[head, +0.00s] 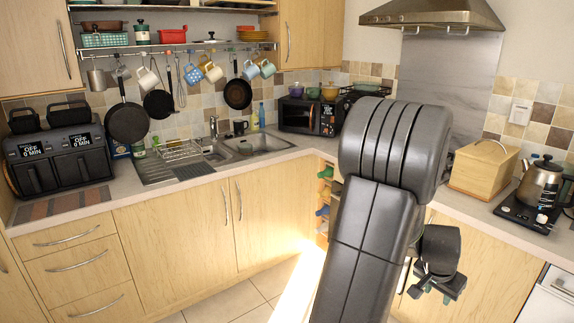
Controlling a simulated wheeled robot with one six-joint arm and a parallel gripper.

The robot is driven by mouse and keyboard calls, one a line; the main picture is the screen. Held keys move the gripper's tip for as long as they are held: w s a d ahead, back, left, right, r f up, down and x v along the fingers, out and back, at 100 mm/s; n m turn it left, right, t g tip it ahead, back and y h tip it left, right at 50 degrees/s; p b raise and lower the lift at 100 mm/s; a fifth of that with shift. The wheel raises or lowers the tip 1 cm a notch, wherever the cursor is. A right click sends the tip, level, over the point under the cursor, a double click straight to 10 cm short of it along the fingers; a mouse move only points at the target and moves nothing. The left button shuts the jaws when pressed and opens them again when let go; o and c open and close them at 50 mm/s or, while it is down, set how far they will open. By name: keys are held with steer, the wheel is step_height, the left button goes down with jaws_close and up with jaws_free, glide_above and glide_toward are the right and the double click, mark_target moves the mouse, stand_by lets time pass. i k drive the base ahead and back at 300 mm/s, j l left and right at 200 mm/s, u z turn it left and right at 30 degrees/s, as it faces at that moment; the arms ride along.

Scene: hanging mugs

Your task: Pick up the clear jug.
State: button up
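I cannot make out a clear jug for certain. A greyish, possibly see-through vessel (97,79) hangs at the left end of the wall rail, and a smaller grey one (121,72) hangs to its right. Either could be glass or metal; they are too small to tell. My arm stands large in the right middle of the head view. My gripper (436,288) hangs low behind it, in front of the right-hand cupboards and far from the rail. I cannot see anything held, and its finger opening is unclear.
White, blue, cream and green mugs and dark pans hang along the rail (180,45). Below are a black air fryer (60,160), a sink (258,143) and a microwave (308,117). A wooden bread box (483,170) and kettle (541,183) stand right. Floor (225,300) before the left cupboards is clear.

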mark_target(245, 149)
steer(key=i+u, duration=0.15)
steer(key=i, duration=0.4)
steer(key=i+l+u, duration=0.2)
steer(key=i, duration=0.35)
steer(key=i+l+u, duration=0.15)
steer(key=i, duration=0.35)
steer(key=i+l+u, duration=0.2)
steer(key=i, duration=0.3)
steer(key=i+l+u, duration=0.95)
steer(key=u, duration=0.15)
steer(key=i+l+u, duration=0.1)
steer(key=l+u, duration=0.2)
steer(key=l, duration=0.2)
steer(key=i+l+u, duration=0.1)
steer(key=l+u, duration=0.15)
steer(key=l, duration=0.15)
steer(key=l+u, duration=0.3)
steer(key=l, duration=0.15)
steer(key=i, duration=0.05)
